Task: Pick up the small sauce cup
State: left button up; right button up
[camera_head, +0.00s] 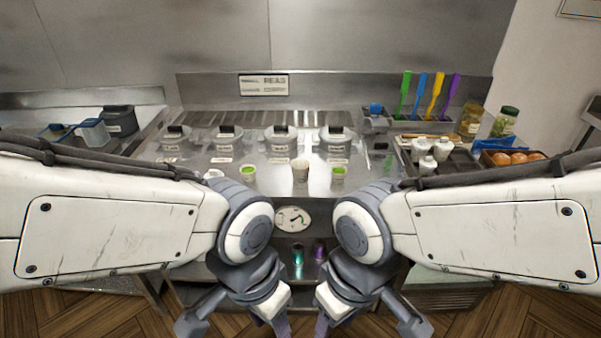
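Several small white cups (427,163) stand at the right by a dark tray. I cannot tell which one is the sauce cup. My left gripper (279,322) and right gripper (321,322) hang low in front of the counter, apart from all the cups. Their fingertips are partly cut off by the bottom edge, so their opening does not show.
Several lidded round containers (282,138) line the counter behind the cups. Green, yellow and purple utensils (436,95), jars (505,121) and a tray of round brown items (512,157) are at the right.

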aim_at(338, 172)
jog(key=u, duration=2.15)
jog(key=i, duration=1.6)
jog(key=z, duration=2.8)
